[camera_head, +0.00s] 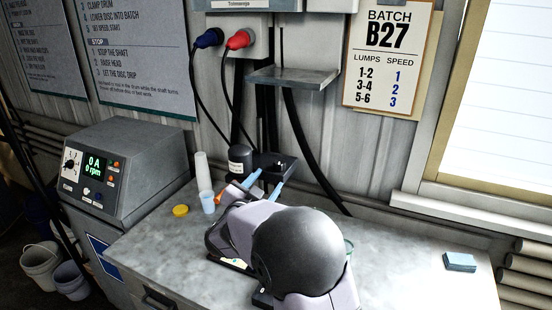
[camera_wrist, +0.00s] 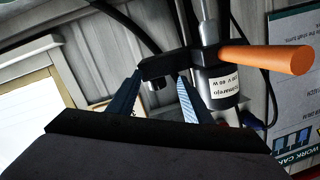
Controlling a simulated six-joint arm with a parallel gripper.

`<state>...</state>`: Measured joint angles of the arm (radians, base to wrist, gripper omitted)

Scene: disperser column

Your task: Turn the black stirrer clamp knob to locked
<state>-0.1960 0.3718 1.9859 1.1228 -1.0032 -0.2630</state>
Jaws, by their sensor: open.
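The stirrer motor (camera_wrist: 219,88) is a dark cylinder with a white label; it also shows in the head view (camera_head: 240,160). A black clamp piece (camera_wrist: 178,63) sits beside it, with a small dark knob-like part (camera_wrist: 156,84) below its left end. An orange handle (camera_wrist: 265,59) sticks out to the right. My gripper (camera_wrist: 160,77) is open, its blue fingers on either side of the small dark part. I cannot tell whether they touch it. In the head view my gripper (camera_head: 269,178) is just in front of the black clamp area, and the knob's turn position is unclear.
A control box (camera_head: 90,165) reading 0 A and 0 rpm stands left. A white cup stack (camera_head: 202,170), a blue cup (camera_head: 207,202) and a yellow lid (camera_head: 180,210) are left of my arm. A blue block (camera_head: 460,262) lies right.

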